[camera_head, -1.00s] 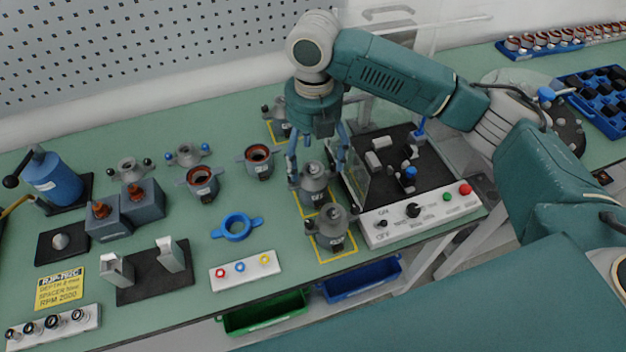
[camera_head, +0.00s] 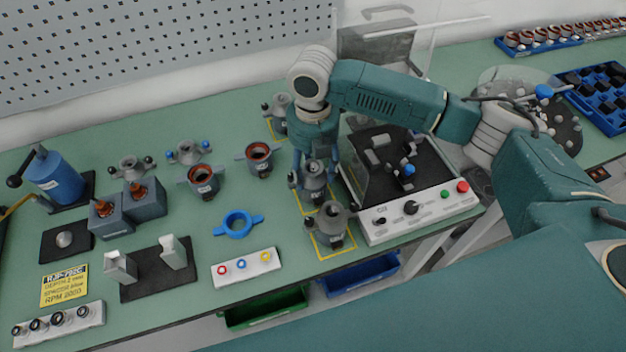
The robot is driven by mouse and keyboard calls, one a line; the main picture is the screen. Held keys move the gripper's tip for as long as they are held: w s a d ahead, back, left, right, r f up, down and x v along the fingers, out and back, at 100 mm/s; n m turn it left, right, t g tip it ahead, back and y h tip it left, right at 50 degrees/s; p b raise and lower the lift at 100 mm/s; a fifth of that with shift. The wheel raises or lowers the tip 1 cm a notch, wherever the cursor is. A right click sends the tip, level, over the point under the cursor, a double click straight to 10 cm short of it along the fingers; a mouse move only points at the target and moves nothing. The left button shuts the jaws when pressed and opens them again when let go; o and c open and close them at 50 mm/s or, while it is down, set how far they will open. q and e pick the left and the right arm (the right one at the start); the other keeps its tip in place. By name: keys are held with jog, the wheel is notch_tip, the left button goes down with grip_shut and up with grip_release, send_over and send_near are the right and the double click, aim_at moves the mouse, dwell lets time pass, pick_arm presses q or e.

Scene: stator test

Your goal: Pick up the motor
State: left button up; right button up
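Three grey motors stand in a row on yellow-outlined spots: a far one (camera_head: 279,110), a middle one (camera_head: 314,184) and a near one (camera_head: 330,226). My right gripper (camera_head: 314,177) points down over the middle motor, with one finger on each side of it. The fingers look spread; whether they touch the motor is hard to tell. The gripper partly hides the motor's top. My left gripper is not in view.
Right of the motors is a test station (camera_head: 425,213) with knobs, buttons and a clear guard. To the left are open stator housings (camera_head: 259,158), a blue ring (camera_head: 238,224) and a white button box (camera_head: 246,267). Green and blue bins (camera_head: 360,275) sit below the table edge.

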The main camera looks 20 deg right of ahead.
grip_shut()
jog(key=shift+r, duration=0.1)
